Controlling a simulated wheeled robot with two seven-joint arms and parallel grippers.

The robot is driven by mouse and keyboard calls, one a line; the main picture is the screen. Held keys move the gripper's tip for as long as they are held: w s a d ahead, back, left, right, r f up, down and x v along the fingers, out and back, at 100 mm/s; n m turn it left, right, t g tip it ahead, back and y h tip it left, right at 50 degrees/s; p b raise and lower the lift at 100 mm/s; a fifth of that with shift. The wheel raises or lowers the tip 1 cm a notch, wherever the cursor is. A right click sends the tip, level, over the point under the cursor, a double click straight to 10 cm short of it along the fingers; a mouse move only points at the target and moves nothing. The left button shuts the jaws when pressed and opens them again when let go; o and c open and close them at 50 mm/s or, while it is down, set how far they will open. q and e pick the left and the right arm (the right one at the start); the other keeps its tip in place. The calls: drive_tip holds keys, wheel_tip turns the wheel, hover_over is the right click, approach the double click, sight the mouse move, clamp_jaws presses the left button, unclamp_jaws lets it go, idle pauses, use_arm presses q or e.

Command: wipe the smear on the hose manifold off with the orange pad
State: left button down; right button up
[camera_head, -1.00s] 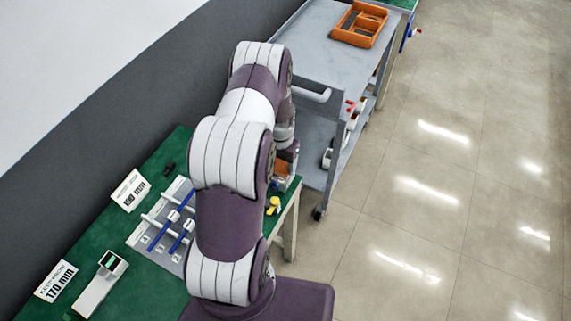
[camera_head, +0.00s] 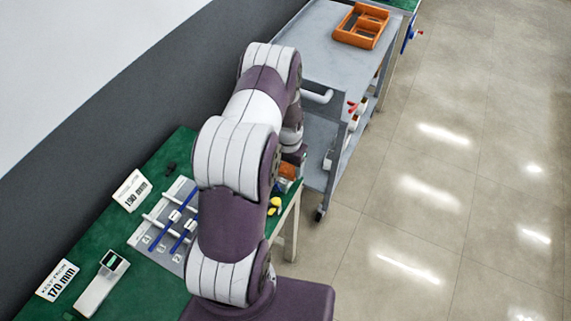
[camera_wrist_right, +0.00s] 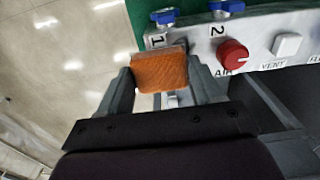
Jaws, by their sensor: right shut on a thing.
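The orange pad (camera_wrist_right: 160,72) is held between the two fingers of my right gripper (camera_wrist_right: 160,77) in the right wrist view. A pale grey block (camera_wrist_right: 262,38), which looks like the hose manifold, lies just beyond and to the right of the pad. It carries blue valves marked 1 and 2, a red AIR knob and a white VENT button. I cannot tell whether the pad touches the block, and I make out no smear. In the head view the pad (camera_head: 287,170) shows as a small orange patch beyond my right arm, which hides much of the bench. My left gripper is out of view.
The green bench (camera_head: 60,240) holds a grey board with blue rods (camera_head: 165,232), two number signs and a white device with a display (camera_head: 102,283). A grey cart (camera_head: 325,45) with an orange tray (camera_head: 361,25) stands behind. The floor at right is clear.

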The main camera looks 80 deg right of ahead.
drive_tip(key=shift+a+f, duration=0.1)
drive_tip(key=shift+f, duration=0.05)
drive_tip(key=shift+w, duration=0.35)
drive_tip(key=shift+w+d, duration=0.35)
drive_tip(key=shift+w, duration=0.45)
drive_tip(key=shift+s, duration=0.1)
drive_tip(key=shift+s+a+r, duration=0.15)
drive_tip(key=shift+s, duration=0.4)
drive_tip(key=shift+s+a+r, duration=0.1)
drive_tip(key=shift+s, duration=0.45)
drive_tip(key=shift+w, duration=0.15)
